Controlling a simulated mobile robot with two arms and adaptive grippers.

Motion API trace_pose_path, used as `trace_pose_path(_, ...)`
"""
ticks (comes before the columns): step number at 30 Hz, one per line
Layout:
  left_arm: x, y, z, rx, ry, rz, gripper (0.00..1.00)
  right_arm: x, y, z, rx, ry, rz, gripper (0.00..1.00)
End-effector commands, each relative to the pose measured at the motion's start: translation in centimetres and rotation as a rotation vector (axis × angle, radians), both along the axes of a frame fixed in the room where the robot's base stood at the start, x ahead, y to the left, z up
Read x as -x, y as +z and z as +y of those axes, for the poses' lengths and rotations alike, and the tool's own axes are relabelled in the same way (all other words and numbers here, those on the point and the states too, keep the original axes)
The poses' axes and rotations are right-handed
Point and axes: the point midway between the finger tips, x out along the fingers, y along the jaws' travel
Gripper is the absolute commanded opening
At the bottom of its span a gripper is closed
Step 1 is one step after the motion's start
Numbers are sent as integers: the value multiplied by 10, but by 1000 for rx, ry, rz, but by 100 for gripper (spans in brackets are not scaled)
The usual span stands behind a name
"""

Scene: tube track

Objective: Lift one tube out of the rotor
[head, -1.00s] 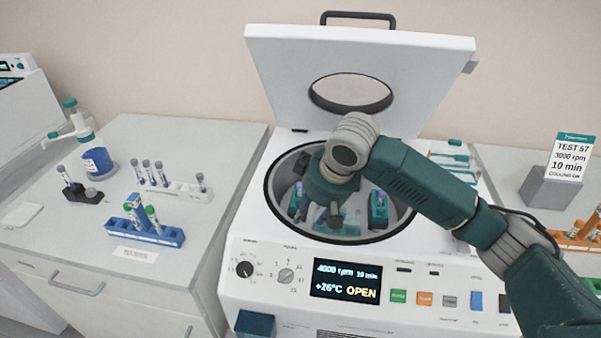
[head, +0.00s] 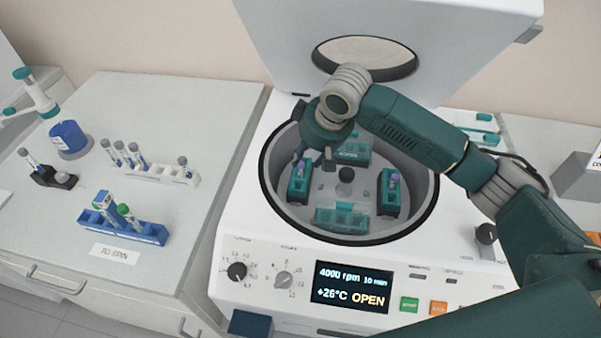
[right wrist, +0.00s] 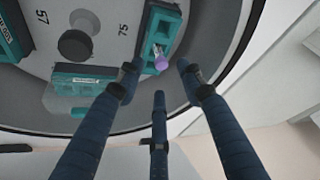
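The centrifuge (head: 228,212) stands open, with a grey rotor (head: 365,182) and several teal buckets in its bowl. A purple-capped tube (head: 394,178) stands in the right bucket (head: 389,204). The left bucket (head: 299,188) lies just below my right gripper (head: 308,157), whose fingers partly hide its top. In the right wrist view, my right gripper (right wrist: 160,82) has its fingers spread. A purple tube cap (right wrist: 161,63) shows in a teal bucket between and just beyond the fingertips. Nothing is visibly held. My left gripper is out of view.
The raised lid (head: 460,40) stands behind the bowl. On the left bench are a blue rack (head: 130,232) with tubes, a white rack (head: 160,172) with several tubes, and a dark holder (head: 55,178). The bowl rim (head: 270,200) surrounds the rotor closely.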

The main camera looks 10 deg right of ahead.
Motion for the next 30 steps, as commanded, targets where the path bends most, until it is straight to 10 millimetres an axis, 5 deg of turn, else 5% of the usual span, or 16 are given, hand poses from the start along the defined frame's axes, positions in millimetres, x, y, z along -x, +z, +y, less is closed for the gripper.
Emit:
trace_pose_path(15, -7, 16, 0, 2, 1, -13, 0, -18, -53, 10, 2, 1, 0, 38)
trace_pose_path(23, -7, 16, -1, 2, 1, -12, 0, -20, -57, 11, 1, 1, -1, 38)
trace_pose_path(28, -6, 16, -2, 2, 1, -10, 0, -19, -57, 10, 1, 1, -1, 6)
trace_pose_path(30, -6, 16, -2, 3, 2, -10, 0, -19, -57, 10, 1, 1, -1, 4)
